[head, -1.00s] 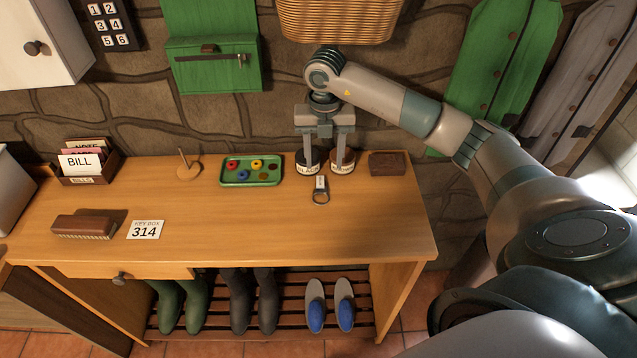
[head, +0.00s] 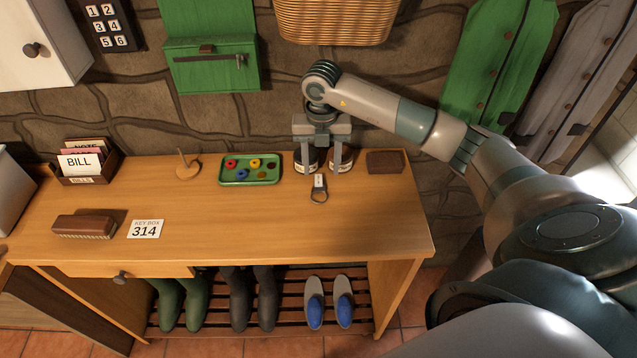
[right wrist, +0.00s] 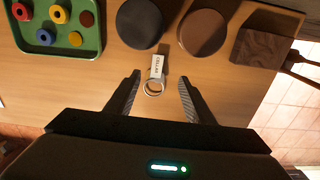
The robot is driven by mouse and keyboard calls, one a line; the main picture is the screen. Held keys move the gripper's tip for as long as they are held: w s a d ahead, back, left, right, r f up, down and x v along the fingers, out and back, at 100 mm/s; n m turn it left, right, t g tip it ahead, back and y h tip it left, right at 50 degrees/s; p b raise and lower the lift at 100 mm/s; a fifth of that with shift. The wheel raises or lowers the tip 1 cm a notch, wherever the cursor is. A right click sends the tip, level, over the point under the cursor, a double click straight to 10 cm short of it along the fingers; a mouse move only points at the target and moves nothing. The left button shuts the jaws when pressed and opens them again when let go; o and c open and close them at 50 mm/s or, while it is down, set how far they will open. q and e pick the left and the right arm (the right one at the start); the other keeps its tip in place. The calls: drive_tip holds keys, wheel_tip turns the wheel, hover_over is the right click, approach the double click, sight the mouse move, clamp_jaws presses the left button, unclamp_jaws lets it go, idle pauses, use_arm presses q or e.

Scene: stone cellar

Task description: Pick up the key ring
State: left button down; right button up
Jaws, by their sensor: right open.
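The key ring (head: 319,188) lies on the wooden table near its back right part, a metal ring with a pale tag. In the right wrist view the key ring (right wrist: 154,85) lies between the fingers, a little beyond their tips, its tag reading what looks like "CELLAR". My right gripper (head: 321,170) points down above the table, open and empty, its fingers on either side of the key ring's line. In the right wrist view the gripper (right wrist: 160,82) shows both dark fingers apart, not touching the ring. My left gripper is not in view.
Two round tins, one dark (right wrist: 139,23) and one brown (right wrist: 202,32), stand just behind the key ring. A green tray (head: 250,170) with coloured rings is to the left, and a brown block (head: 386,162) to the right. The table front (head: 300,235) is clear.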

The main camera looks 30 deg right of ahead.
sight(319, 182)
drive_tip(key=shift+a+f+p, duration=0.2)
drive_tip(key=shift+f+p, duration=0.4)
drive_tip(key=f, duration=0.1)
drive_tip(key=f+p, duration=0.1)
drive_tip(key=f, duration=0.1)
drive_tip(key=shift+w+a, duration=0.1)
drive_tip(key=shift+w, duration=0.1)
drive_tip(key=shift+f, duration=0.4)
drive_tip(key=shift+c, duration=0.2)
drive_tip(key=c, duration=1.1)
drive_tip(key=shift+r, duration=0.15)
